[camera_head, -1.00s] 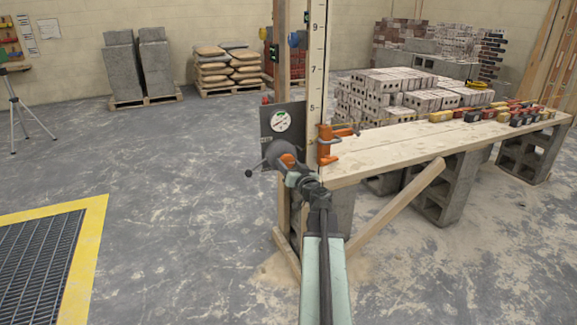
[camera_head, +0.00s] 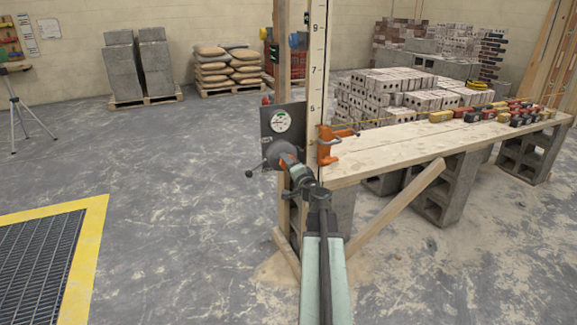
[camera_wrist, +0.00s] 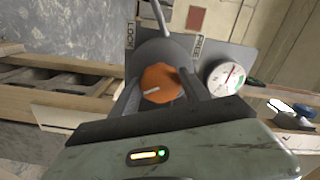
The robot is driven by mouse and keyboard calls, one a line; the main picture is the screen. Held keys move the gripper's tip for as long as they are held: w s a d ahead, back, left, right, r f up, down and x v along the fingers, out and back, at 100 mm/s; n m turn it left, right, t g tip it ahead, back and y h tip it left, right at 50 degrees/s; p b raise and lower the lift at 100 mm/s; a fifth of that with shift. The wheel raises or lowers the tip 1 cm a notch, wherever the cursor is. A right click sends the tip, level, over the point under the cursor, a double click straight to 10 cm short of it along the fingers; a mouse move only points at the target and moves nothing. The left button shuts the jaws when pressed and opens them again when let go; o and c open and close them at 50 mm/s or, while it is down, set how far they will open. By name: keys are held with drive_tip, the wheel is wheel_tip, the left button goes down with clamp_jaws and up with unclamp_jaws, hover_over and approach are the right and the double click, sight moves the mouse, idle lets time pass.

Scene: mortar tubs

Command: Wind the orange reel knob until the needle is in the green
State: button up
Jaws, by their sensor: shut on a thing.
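The orange reel knob (camera_wrist: 161,84) sits on a round grey reel hub on a dark plate. My gripper (camera_wrist: 161,90) has one finger on each side of the knob, shut on it. In the head view my gripper (camera_head: 287,162) reaches the reel and hides most of the knob. A white round gauge (camera_wrist: 225,77) is beside the knob in the wrist view, with a green band along its right edge and a small red mark. The gauge also shows above the reel in the head view (camera_head: 281,121). The needle is too small to read surely.
A lever (camera_wrist: 160,17) stands out from the reel between the LOCK and FREE labels. An orange clamp (camera_head: 327,145) is close to the right of my gripper, by the plank bench (camera_head: 400,142). A wooden brace (camera_head: 395,210) slants below. Open floor lies to the left.

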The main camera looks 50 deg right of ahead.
drive_tip(key=shift+s+r+m, duration=0.1)
drive_tip(key=shift+r+m, duration=0.05)
drive_tip(key=shift+m, duration=4.85)
drive_tip(key=o, duration=1.4)
